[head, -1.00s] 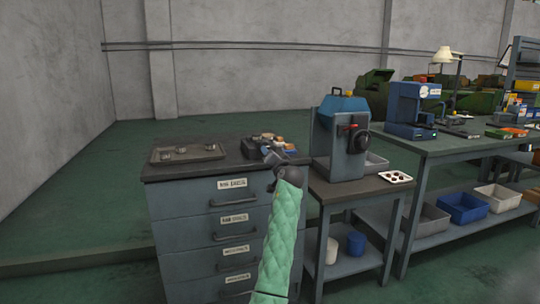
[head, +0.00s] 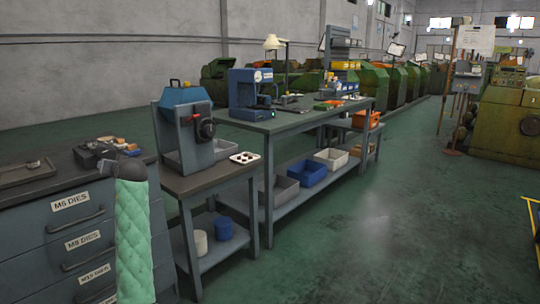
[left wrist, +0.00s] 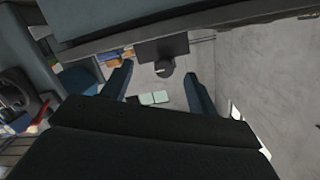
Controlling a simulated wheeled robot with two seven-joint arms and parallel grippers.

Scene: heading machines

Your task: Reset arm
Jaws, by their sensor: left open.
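My left arm, in a green quilted sleeve, rises at the lower left of the head view in front of the drawer cabinet (head: 75,235). My left gripper (head: 92,153) is small and dark there, over or near the cabinet top, and hard to separate from the parts behind it. In the left wrist view the left gripper (left wrist: 159,68) shows two dark fingers spread wide apart. Nothing is held between them; a dark round-ended piece and small pale blocks show beyond the gap. My right gripper is in no view.
A grey tray (head: 27,172) lies on the cabinet at the left. A blue-topped machine (head: 185,128) stands on a small table right of my arm. A long workbench (head: 290,122) with a blue press (head: 250,95) extends behind. The green floor (head: 400,230) at the right is open.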

